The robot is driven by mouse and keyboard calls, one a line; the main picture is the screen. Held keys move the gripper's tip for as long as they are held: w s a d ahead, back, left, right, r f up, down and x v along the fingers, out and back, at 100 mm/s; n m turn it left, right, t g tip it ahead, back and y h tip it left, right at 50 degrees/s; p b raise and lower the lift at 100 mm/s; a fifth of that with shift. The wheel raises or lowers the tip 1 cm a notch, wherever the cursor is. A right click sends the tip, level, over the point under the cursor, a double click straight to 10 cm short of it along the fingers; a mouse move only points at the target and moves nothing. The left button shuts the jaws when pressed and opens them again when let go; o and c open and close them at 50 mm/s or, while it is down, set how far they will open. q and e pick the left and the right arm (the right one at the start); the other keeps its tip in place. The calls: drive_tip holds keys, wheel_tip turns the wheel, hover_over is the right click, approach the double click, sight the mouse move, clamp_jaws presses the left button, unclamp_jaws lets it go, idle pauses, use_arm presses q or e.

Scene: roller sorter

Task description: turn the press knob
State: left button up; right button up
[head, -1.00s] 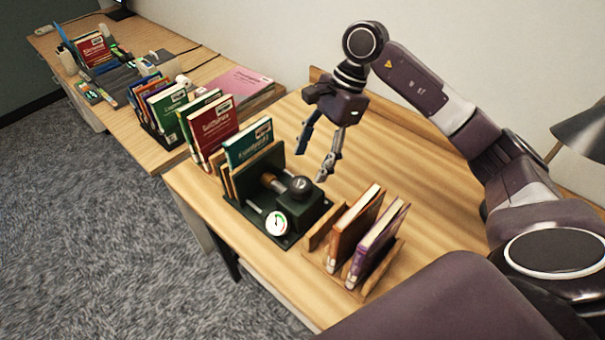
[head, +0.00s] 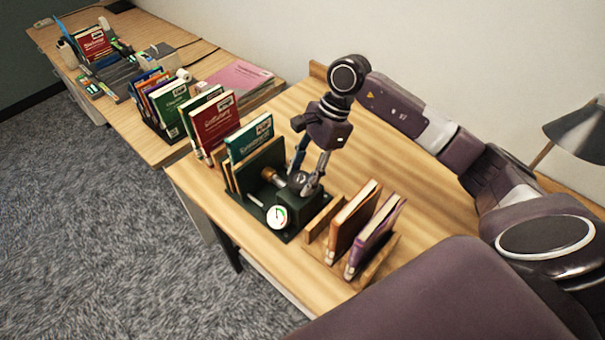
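The dark green book press (head: 297,205) stands on the near wooden desk, with a white round gauge (head: 277,216) on its front. A green book (head: 250,139) and boards stand at the press's left side. I cannot tell whether the fingers touch the knob. My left gripper is not in view.
A wooden rack with a brown book (head: 353,218) and a purple book (head: 374,237) stands close to the right of the press. Red and green books (head: 214,123) stand to the left. A grey lamp (head: 578,133) is at the far right. The desk behind the press is clear.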

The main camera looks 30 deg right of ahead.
drive_tip(key=c, duration=0.4)
drive_tip(key=shift+f+m+t+b, duration=0.25)
drive_tip(key=shift+m+t+b, duration=0.15)
drive_tip(key=shift+m+b, duration=0.8)
drive_tip(key=m+t+b, duration=0.1)
drive_tip(key=m+b, duration=0.1)
drive_tip(key=b, duration=0.1)
drive_tip(key=shift+s+h, duration=0.1)
drive_tip(key=shift+h, duration=0.2)
drive_tip(key=shift+r+m+t+b, duration=0.2)
drive_tip(key=shift+m+t+b, duration=0.2)
drive_tip(key=shift+m+b, duration=0.7)
